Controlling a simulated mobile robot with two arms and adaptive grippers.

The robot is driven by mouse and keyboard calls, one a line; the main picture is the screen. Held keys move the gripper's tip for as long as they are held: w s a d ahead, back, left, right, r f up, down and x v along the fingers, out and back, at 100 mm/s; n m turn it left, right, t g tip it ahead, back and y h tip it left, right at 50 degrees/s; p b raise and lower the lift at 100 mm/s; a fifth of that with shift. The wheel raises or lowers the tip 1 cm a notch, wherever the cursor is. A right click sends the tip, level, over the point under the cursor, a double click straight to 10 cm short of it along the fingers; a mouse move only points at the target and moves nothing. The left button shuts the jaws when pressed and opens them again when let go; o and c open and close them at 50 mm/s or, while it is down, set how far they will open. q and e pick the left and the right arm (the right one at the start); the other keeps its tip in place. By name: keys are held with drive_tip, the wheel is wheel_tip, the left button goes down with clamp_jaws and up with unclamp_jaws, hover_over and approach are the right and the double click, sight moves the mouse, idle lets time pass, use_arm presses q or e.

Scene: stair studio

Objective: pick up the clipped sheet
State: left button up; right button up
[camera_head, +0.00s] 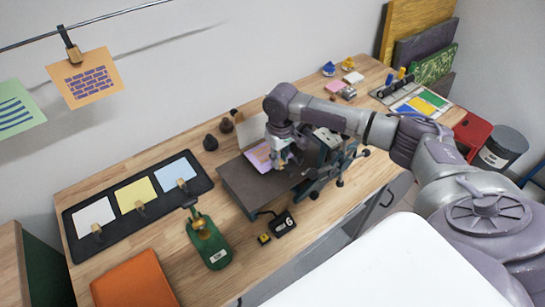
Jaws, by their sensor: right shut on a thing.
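A small sheet with an orange and purple print (259,156) lies at the back of the dark press bed (240,184) in the middle of the bench. My right gripper (281,161) reaches down from the right and is shut at the sheet's right edge. Its fingers hide that edge and any clip there. I cannot tell whether the sheet is clear of the bed. My left gripper is out of view.
The press frame (333,160) stands close right of my gripper. A black tray (67,220) with three clipped sheets lies left; a green stapler-like tool (208,241) stands in front. Orange (86,78) and green (17,112) prints hang from a rail.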

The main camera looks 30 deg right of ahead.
drive_tip(key=shift+r, duration=0.25)
drive_tip(key=shift+r+p, duration=2.55)
drive_tip(key=shift+r, duration=6.65)
drive_tip(key=s+r, duration=0.3)
drive_tip(key=s, duration=0.7)
drive_tip(key=shift+d, duration=0.35)
